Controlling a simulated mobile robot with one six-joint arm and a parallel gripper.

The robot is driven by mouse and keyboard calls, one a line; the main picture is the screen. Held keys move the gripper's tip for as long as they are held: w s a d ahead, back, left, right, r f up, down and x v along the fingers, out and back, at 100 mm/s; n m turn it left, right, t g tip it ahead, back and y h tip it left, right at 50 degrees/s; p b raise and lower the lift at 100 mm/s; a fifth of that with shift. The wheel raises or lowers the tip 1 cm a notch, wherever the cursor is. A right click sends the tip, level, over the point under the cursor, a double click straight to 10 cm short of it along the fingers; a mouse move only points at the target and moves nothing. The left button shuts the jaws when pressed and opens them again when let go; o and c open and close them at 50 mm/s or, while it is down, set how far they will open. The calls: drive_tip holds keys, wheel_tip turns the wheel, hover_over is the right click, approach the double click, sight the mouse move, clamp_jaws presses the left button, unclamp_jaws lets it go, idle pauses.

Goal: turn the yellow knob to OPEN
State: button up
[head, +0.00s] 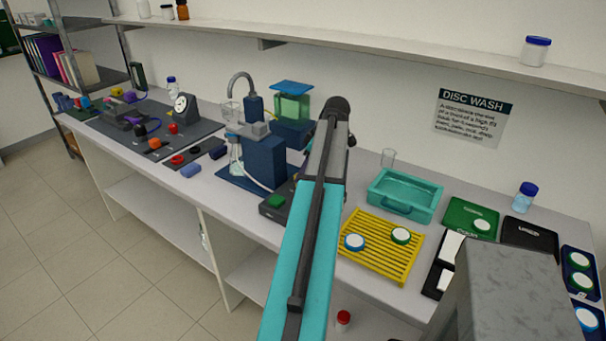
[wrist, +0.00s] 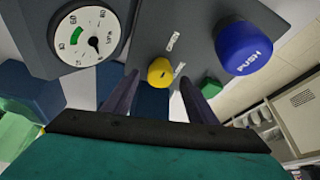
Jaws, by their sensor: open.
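In the wrist view the yellow knob (wrist: 160,71) sits on a dark grey panel (wrist: 200,15), with a dark mark on its face. Small white labels stand above and to the right of it, too small to read surely. My gripper (wrist: 159,82) is open, with one dark finger on each side of the knob in the picture. A gap shows on both sides, and I cannot tell how deep the fingers reach. In the head view my arm hides my gripper, and I cannot make out this knob there.
In the head view, a blue pump-like unit (head: 264,160), a yellow rack (head: 383,250) and a teal tray (head: 402,194) flank my arm.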

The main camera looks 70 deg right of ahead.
drive_tip(key=b+v, duration=0.2)
drive_tip(key=v, duration=1)
drive_tip(key=shift+r, duration=0.15)
drive_tip(key=shift+a, duration=0.1)
